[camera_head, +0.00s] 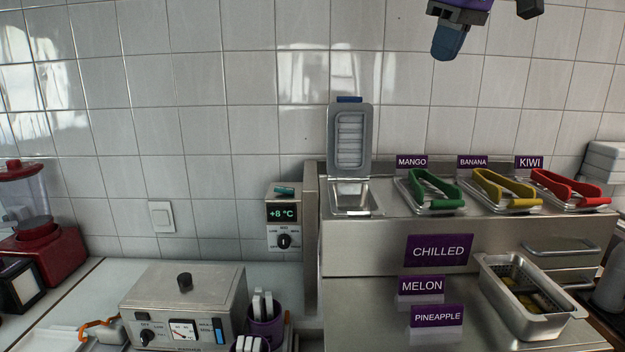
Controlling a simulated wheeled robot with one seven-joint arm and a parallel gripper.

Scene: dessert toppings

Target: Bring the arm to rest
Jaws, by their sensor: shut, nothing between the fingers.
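My gripper (447,42) hangs at the top right of the view, pointing down in front of the tiled wall. Its blue fingertips are shut together with nothing between them. It is well above the chilled counter and apart from everything there. The rest of my arm is mostly cut off by the top edge of the picture.
The chilled counter (360,240) holds green tongs (437,188), yellow tongs (503,187) and red tongs (570,187). A grey lid (349,140) stands open beside them. A steel pan (530,298) sits lower right. A red blender (40,245) stands far left. The air around my gripper is clear.

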